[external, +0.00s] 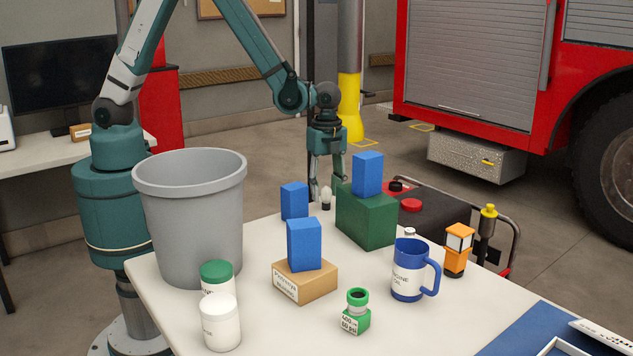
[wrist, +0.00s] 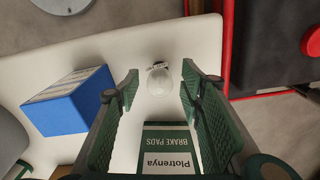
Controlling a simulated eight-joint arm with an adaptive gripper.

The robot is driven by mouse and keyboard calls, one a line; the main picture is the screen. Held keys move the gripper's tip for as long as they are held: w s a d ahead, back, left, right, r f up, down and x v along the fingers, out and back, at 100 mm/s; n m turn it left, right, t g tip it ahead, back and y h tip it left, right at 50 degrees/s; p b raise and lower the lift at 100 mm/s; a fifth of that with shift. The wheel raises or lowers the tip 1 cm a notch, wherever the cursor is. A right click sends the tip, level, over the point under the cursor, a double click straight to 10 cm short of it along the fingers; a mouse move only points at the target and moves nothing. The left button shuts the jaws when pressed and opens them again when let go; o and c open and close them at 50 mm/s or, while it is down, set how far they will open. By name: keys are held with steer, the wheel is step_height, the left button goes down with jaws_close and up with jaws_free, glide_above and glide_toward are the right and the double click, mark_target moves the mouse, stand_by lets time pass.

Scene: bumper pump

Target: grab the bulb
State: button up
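The bulb (external: 326,196) is a small white bulb with a dark base, standing on the white table behind the blue boxes. In the wrist view the bulb (wrist: 159,80) lies between and just beyond the fingertips, near the table edge. My gripper (external: 325,180) points down above the bulb in the external view. In the wrist view my gripper (wrist: 159,88) has its two green padded fingers spread wide apart. Nothing is held between them, and a gap shows on both sides of the bulb.
A blue box (external: 294,201) stands left of the bulb. A green box (external: 367,216) with a blue box (external: 367,174) on top stands close on the right. Another blue box (external: 304,244) sits on a cardboard box (external: 304,281) in front. A grey bin (external: 190,220) stands at left.

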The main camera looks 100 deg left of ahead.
mark_target(327, 188)
steer(key=c, duration=0.9)
steer(key=shift+r, duration=0.15)
steer(key=shift+r+p, duration=0.95)
steer(key=shift+r, duration=3.95)
